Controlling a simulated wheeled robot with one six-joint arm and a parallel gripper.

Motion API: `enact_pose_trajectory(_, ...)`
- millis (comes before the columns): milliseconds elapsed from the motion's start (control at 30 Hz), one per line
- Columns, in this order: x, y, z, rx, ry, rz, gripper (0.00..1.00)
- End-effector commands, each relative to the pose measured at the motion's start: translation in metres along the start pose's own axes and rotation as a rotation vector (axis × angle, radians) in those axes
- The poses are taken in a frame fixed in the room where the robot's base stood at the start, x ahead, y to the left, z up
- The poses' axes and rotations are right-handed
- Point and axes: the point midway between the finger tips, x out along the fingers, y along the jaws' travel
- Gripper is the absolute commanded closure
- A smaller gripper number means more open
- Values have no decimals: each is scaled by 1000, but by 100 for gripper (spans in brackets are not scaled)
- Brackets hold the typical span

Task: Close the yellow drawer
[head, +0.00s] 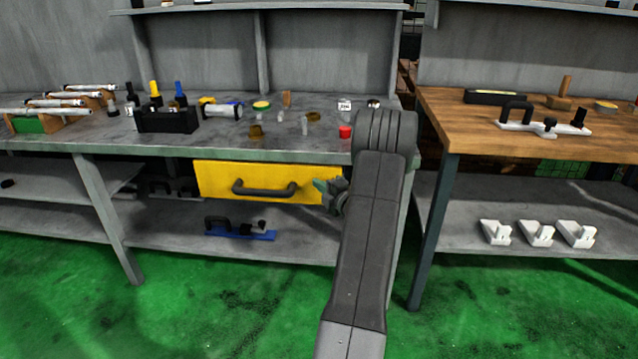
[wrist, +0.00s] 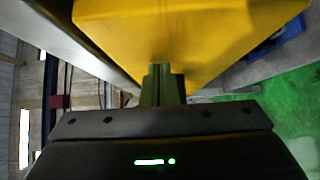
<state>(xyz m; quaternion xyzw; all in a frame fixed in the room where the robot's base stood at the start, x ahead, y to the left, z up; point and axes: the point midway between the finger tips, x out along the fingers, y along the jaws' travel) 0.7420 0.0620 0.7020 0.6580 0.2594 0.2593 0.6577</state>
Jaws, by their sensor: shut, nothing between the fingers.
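The yellow drawer (head: 222,180) sits under the left workbench's top, with a dark bar handle (head: 265,190) across its front. The head view does not clearly show how far it stands out. My gripper (head: 326,190) is at the right end of the drawer front, right of the handle, and partly hidden by my arm. In the wrist view the yellow drawer face (wrist: 200,35) fills the upper middle. My shut, empty fingers (wrist: 162,75) point at it, very close; I cannot tell if they touch it.
The grey workbench (head: 350,156) carries a black holder with bottles (head: 165,120), a red cap (head: 345,131) and other small parts. A blue-based item (head: 240,233) lies on the shelf below. A wooden-topped bench (head: 440,110) stands to the right. Green floor (head: 200,310) in front is clear.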

Motion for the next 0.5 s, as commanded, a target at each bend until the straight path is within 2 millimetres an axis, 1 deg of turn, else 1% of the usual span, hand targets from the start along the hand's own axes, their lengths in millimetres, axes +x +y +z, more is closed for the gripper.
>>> enact_pose_trajectory(200,7,0,7,0,-1,0,100)
enact_pose_trajectory(500,9,2,9,-2,-5,3,100)
